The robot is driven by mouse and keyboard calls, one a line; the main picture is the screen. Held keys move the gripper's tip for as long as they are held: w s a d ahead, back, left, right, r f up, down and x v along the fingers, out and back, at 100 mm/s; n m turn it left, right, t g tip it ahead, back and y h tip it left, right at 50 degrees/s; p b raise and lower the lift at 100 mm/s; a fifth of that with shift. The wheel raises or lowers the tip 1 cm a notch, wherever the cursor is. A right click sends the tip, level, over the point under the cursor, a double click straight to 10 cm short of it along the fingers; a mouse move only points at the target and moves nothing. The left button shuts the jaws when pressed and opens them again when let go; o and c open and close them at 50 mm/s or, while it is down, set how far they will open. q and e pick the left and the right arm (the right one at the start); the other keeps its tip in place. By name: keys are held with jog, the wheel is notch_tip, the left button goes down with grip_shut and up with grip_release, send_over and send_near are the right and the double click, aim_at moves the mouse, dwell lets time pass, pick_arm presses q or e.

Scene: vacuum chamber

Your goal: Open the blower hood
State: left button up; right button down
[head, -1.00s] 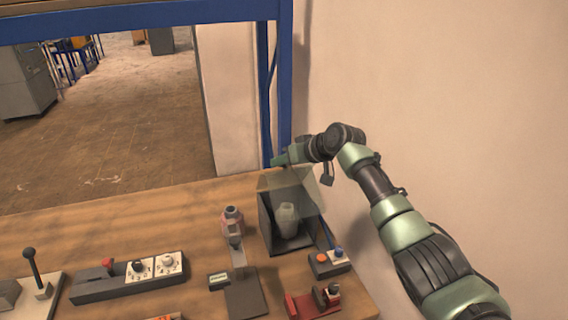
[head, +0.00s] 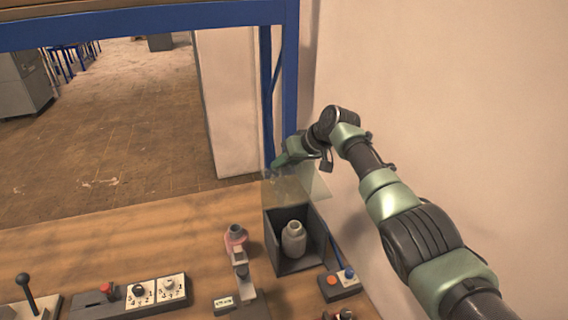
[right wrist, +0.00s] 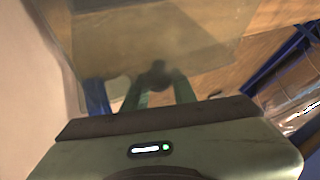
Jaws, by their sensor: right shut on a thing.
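The blower hood (head: 312,188) is a clear, slightly yellow panel at the top of an open-fronted dark box (head: 270,238). It stands raised, above the box opening. A grey jar (head: 293,240) sits inside the box and shows uncovered. My right gripper (head: 273,168) is at the hood's upper edge, in front of the blue post. In the right wrist view the hood (right wrist: 150,35) spreads beyond the fingers, which are shut on a small dark knob (right wrist: 158,75) on it. The exact contact is blurred. My left gripper is not in view.
A small switch box (head: 340,284) with an orange and a blue button stands right of the dark box. A pink and grey device (head: 238,250) stands left of it. The wall (head: 450,90) is close behind my right arm. A blue frame post (head: 283,100) rises behind the hood.

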aim_at(300, 163)
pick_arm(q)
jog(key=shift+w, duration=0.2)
pick_arm(e)
jog(key=shift+d+f, duration=0.1)
jog(key=shift+f, duration=0.25)
jog(key=c, duration=1.4)
grip_release()
jog(key=shift+f, duration=0.1)
jog(key=shift+o, duration=1.2)
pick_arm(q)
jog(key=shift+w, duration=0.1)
pick_arm(e)
jog(key=shift+w, duration=0.2)
jog(key=shift+v, duration=0.85)
jog(key=b+v, duration=0.2)
jog(key=v, duration=0.3)
jog(key=shift+d, duration=0.1)
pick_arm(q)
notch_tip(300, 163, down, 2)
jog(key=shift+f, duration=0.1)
pick_arm(e)
jog(key=shift+s+d+r, duration=0.15)
jog(key=shift+s+r, duration=0.05)
jog(key=shift+r, duration=0.25)
